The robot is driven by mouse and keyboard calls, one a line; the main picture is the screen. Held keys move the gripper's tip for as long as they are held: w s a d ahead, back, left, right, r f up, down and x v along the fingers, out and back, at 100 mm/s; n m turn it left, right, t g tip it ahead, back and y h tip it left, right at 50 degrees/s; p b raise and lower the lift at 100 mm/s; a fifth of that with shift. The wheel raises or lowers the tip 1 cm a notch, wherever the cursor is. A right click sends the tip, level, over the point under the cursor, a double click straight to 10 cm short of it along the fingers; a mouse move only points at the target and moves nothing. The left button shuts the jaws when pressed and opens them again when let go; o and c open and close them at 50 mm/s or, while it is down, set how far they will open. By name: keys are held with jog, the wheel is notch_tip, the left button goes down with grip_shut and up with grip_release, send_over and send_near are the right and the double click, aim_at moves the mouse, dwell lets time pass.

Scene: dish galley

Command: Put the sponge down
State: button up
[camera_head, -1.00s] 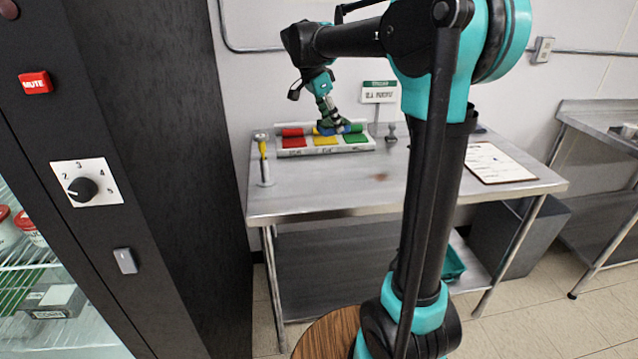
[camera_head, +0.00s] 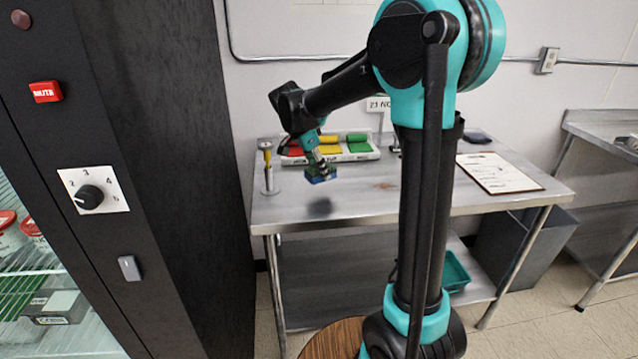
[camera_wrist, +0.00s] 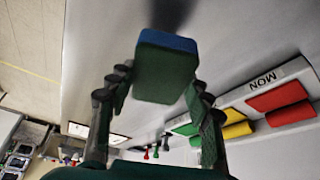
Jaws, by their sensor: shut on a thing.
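The sponge (camera_head: 322,177) is a small block with a blue face and a green face. My gripper (camera_head: 318,166) is shut on it and holds it above the steel table (camera_head: 350,203), blue side down, with a dark shadow on the table below. In the wrist view the sponge (camera_wrist: 166,68) sits between the two fingers of my gripper (camera_wrist: 160,85), its green side toward the camera. The sponge is apart from the tabletop.
A tray (camera_head: 372,155) with red, yellow and green pieces stands at the table's back. A yellow-topped stand (camera_head: 268,168) is at the left, a clipboard (camera_head: 497,172) at the right. The front middle of the table is clear.

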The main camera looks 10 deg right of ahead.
aim_at(319, 192)
jog(key=shift+f, duration=2.65)
jog(key=o, duration=1.2)
jog(key=shift+f, duration=0.1)
jog(key=v, duration=1.2)
jog(key=shift+s, duration=0.1)
